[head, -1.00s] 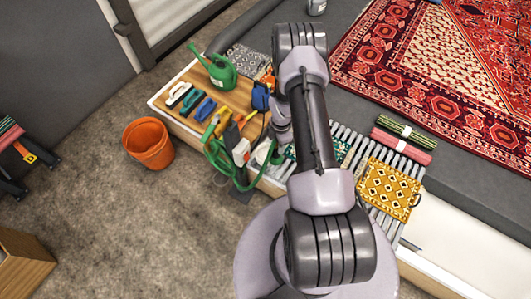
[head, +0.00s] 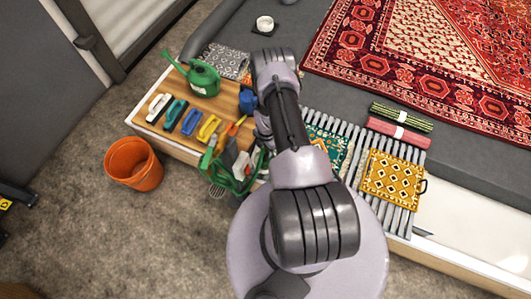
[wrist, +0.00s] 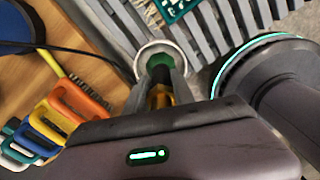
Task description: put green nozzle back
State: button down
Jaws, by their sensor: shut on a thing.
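In the wrist view my gripper (wrist: 160,88) is shut on the green nozzle (wrist: 160,61). A yellow-orange part shows between the fingers and green shows past the tips. A round white rim (wrist: 141,64) surrounds the green end in the picture; I cannot tell whether the nozzle is inside it or only above it. In the head view my arm hides the gripper and the nozzle.
The wooden board (head: 150,115) holds a green watering can (head: 203,78) and several coloured brushes (head: 209,127). An orange bucket (head: 133,165) stands on the floor. Slatted grating (head: 352,160) carries a yellow patterned piece (head: 392,180) and rolled textiles (head: 398,132). A red rug (head: 400,60) lies behind.

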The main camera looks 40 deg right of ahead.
jog(key=shift+f, duration=0.85)
jog(key=c, duration=1.1)
grip_release()
jog(key=shift+o, duration=0.2)
jog(key=shift+r, duration=0.15)
